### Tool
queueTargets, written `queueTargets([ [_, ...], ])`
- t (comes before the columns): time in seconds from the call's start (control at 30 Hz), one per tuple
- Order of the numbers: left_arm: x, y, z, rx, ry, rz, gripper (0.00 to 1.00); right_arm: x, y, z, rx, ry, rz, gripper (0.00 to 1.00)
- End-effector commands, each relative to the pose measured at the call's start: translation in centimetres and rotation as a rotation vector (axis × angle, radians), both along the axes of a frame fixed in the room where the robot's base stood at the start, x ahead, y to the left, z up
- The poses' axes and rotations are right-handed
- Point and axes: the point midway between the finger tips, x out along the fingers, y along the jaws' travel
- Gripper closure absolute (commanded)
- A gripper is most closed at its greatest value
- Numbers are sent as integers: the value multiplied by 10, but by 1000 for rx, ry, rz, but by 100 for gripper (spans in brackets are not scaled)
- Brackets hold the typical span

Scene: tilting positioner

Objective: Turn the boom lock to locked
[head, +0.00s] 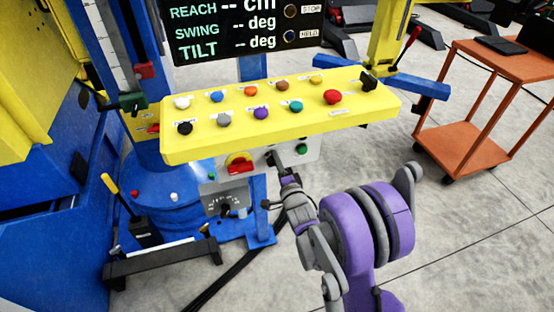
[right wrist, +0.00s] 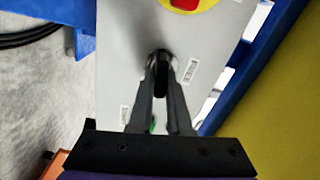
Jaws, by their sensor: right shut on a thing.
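A grey panel (head: 308,146) hangs under the yellow console and carries a small black lever (head: 272,158). I take this lever to be the boom lock, but the labels are too small to read. In the right wrist view the black lever (right wrist: 160,78) stands out from the grey panel (right wrist: 120,65) between my fingertips. My right gripper (head: 287,178) is shut on it, and its two fingers also show in the right wrist view (right wrist: 161,88). The fingers hide part of the lever, so I cannot tell its setting. My left gripper is not in view.
The yellow console (head: 290,123) with several coloured buttons overhangs the panel. A red rotary switch on yellow (head: 239,163) sits left of the lever, above a dial (head: 226,204). A green button (head: 302,148) is to its right. An orange cart (head: 468,150) stands at the right.

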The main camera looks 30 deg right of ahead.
Motion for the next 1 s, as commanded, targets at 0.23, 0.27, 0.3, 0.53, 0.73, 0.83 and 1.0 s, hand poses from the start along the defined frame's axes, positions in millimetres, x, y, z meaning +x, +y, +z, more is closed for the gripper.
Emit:
queueTargets([
  [0.23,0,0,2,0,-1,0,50,0,0,-2,123,-28,0,100],
  [0.27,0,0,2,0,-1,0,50,0,0,-2,133,-31,0,100],
  [0.3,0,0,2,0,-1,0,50,0,0,-2,145,-34,0,100],
  [0.53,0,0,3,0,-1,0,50,0,0,-3,182,-43,0,100],
  [0.73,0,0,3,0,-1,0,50,0,0,-3,188,-44,0,100],
  [0.83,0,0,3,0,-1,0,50,0,0,-3,187,-44,0,100],
  [1.0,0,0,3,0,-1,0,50,0,0,-3,187,-44,0,71],
])
